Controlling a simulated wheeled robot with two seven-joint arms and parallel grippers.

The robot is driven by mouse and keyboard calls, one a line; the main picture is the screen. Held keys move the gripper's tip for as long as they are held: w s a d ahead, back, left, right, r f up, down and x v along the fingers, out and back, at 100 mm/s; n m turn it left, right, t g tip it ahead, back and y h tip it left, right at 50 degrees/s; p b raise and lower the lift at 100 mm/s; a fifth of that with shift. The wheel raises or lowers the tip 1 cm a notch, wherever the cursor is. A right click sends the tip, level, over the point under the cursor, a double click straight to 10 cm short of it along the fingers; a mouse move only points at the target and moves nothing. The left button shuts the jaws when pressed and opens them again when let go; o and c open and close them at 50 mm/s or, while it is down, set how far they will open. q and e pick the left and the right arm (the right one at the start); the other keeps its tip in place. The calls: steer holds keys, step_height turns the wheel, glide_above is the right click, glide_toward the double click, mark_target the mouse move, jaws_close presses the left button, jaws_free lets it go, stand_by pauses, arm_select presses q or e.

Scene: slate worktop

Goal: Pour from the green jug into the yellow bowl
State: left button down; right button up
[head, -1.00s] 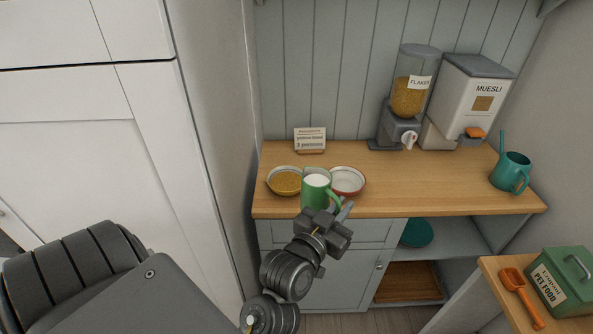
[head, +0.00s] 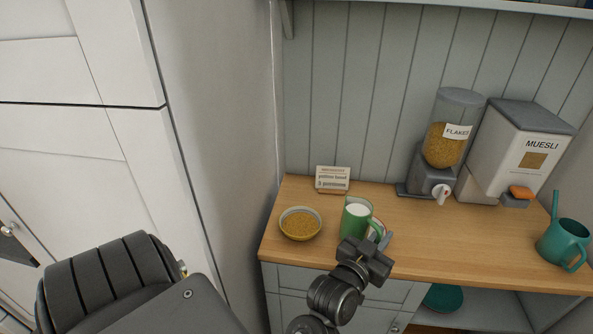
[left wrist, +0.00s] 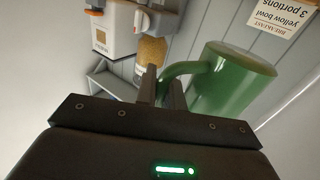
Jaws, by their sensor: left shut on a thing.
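The green jug (head: 355,221) looks upright, with something white inside. It is right of the yellow bowl (head: 285,233) and apart from it in the head view. The yellow bowl holds golden-brown cereal. My left gripper (head: 381,240) is shut on the jug's handle. In the left wrist view the jug (left wrist: 228,82) is large, and the fingers (left wrist: 163,88) are at its handle. I cannot tell how far the jug's base is above the worktop. My right gripper is not in view.
A red-and-white bowl (head: 378,227) is mostly hidden behind the jug. A card (head: 333,179) stands behind the bowls. A flakes dispenser (head: 447,145), a muesli dispenser (head: 520,150) and a teal watering can (head: 566,242) stand to the right. The worktop's middle (head: 440,235) is clear.

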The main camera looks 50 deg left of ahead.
arm_select(q)
steer(key=w+a+f+n+y+p, duration=0.1)
steer(key=w+a+y, duration=0.1)
steer(key=w+a+f+n+g+y+p, duration=0.1)
steer(key=w+a+f+n+y, duration=0.1)
steer(key=y, duration=0.1)
steer(key=w+a+f+n+g+y+p, duration=0.1)
steer(key=w+a+f+n+y+p, duration=0.1)
steer(key=w, duration=0.1)
steer(key=shift+w+a+f, duration=0.1)
steer(key=shift+a+f, duration=0.05)
steer(key=shift+a+f+n+g+y+p, duration=0.2)
steer(key=shift+a+n+g+y, duration=0.1)
steer(key=shift+a+g+y, duration=0.15)
steer(key=shift+a+f+n+g+y+p, duration=0.15)
steer(key=shift+a+n+g+y, duration=0.15)
steer(key=shift+y, duration=0.25)
